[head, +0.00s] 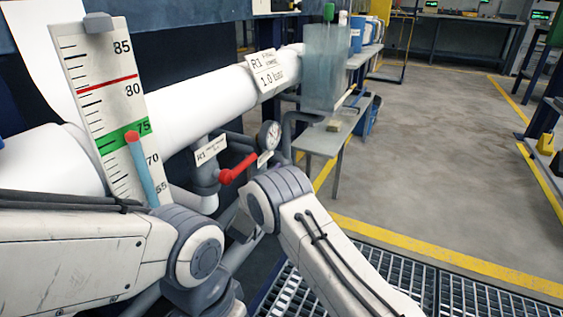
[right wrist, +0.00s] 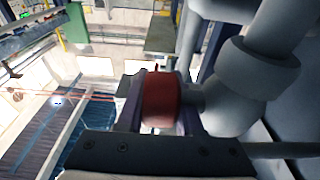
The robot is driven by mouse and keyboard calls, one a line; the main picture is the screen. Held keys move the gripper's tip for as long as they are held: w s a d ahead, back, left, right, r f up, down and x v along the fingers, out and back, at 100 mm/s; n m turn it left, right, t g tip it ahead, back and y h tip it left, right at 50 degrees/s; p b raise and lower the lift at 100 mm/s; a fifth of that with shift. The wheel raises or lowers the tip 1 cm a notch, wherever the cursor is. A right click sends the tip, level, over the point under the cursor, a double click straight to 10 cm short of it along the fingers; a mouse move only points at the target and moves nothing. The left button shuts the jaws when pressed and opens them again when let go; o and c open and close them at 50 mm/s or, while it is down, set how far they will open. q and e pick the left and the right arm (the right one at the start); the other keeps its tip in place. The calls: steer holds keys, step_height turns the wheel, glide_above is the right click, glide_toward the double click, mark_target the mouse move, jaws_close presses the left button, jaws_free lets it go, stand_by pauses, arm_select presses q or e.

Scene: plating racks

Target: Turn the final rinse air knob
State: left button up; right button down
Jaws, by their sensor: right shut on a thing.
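In the right wrist view a red knob (right wrist: 162,103) sits between the two fingers of my right gripper (right wrist: 160,118). The fingers are shut on it, one on each side. A grey stem joins the knob to a thick grey pipe fitting (right wrist: 235,95) on the right. In the head view a red lever handle (head: 238,168) sticks out from a grey valve on a pipe labelled R1; I cannot tell whether it is the same part as the held knob. My right gripper is hidden in the head view behind my arm. My left gripper does not show.
A tall scale board (head: 97,100) with a green band stands at left. A thick white pipe (head: 195,100) runs behind the valve. A round gauge (head: 269,135) and a label plate (head: 210,149) are close to the lever. A grey bench (head: 335,138) stands beyond; the floor at right is open.

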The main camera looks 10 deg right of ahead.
steer(key=f+g+y+p, duration=0.1)
steer(key=g+p, duration=0.1)
steer(key=p, duration=0.3)
steer(key=shift+d+f+g+y, duration=0.1)
steer(key=shift+g+y, duration=0.3)
steer(key=c, duration=0.8)
jaws_free()
steer(key=shift+c, duration=0.2)
